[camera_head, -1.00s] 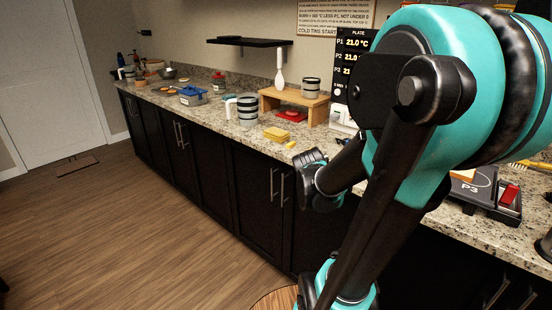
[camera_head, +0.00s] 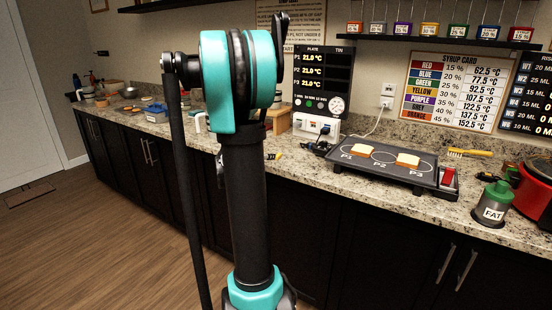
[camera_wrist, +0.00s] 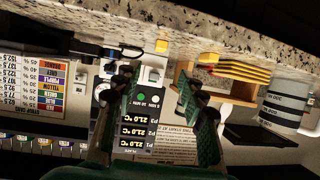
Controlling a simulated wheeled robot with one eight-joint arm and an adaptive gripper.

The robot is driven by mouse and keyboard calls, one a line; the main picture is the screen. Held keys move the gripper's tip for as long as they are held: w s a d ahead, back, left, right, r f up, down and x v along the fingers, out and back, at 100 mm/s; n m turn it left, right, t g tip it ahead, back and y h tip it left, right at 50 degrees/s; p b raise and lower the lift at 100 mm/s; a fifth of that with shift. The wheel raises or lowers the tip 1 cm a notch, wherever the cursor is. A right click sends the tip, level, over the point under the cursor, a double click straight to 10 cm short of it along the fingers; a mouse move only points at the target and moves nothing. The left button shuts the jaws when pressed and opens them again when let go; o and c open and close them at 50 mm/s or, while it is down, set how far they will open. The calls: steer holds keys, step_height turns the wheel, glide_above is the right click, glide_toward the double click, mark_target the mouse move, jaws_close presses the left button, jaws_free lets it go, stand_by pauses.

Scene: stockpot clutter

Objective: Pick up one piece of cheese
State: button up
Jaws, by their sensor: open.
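A small yellow piece (camera_wrist: 162,46) lies apart, nearer the middle. My gripper (camera_wrist: 152,88) is open, with nothing between its dark fingers; it is apart from both.
A wooden stand (camera_wrist: 187,77) and a striped cup (camera_wrist: 284,103) are close to the slabs. A display panel with a gauge stands behind. To the right are a hotplate (camera_head: 378,165) bearing bread-like slices, a FAT canister (camera_head: 492,204) and a red pot (camera_head: 534,193).

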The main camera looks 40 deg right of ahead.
mark_target(278, 155)
steer(key=x, duration=1)
steer(key=shift+d+f, duration=0.15)
steer(key=shift+f, duration=0.1)
steer(key=c, duration=0.9)
